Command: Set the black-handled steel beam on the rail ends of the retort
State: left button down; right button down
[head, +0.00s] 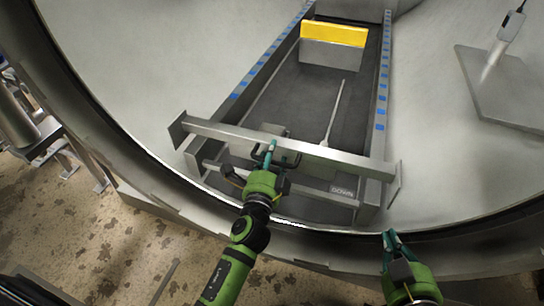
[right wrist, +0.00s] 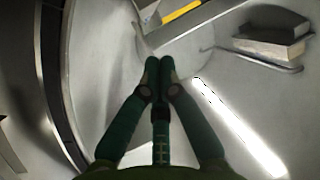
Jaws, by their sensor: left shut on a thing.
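The steel beam (head: 330,158) has flat end plates and spans crosswise over both rail ends of the retort, slightly tilted in the head view. Its left end is over the left rail (head: 247,88) and its right end over the right rail (head: 379,130). I cannot tell whether it touches them. My left gripper (head: 269,153) is shut on the beam's black handle, near its middle, and partly hides it. My right gripper (head: 391,239) is shut and empty, below the beam's right end at the retort rim; its fingertips meet in the right wrist view (right wrist: 160,65).
A lower crossbar marked DOWN (head: 342,190) lies just in front of the beam. A yellow-topped steel block (head: 333,50) and a thin rod (head: 335,112) are between the rails. The curved retort rim (head: 300,236) runs along the front. A grey plate (head: 500,92) lies at right.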

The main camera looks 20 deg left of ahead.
aim_at(275, 157)
pick_arm(q)
jog(key=shift+b, duration=0.35)
jog(key=shift+f+b, duration=0.35)
jog(key=shift+f, duration=0.05)
jog(key=shift+f+b, duration=0.3)
jog(key=shift+f, duration=0.05)
jog(key=shift+f+b, duration=0.3)
jog(key=shift+f, duration=0.05)
pick_arm(e)
jog(key=s+a+r+n+t+y, duration=0.1)
jog(key=a+r+t+y, duration=0.1)
jog(key=r, duration=0.5)
jog(key=s+a+r+n+t+y, duration=0.1)
jog(key=a+r+t+y, duration=0.1)
jog(key=r+t, duration=0.3)
jog(key=shift+s+r+t+y, duration=0.2)
jog(key=shift+r+t+y, duration=0.2)
jog(key=shift+r+y, duration=0.8)
jog(key=shift+r+h, duration=0.3)
pick_arm(q)
jog(key=shift+f+b, duration=0.5)
pick_arm(e)
jog(key=shift+f, duration=0.5)
pick_arm(q)
jog(key=shift+c, duration=2.3)
grip_release()
pick_arm(e)
jog(key=shift+s, duration=0.1)
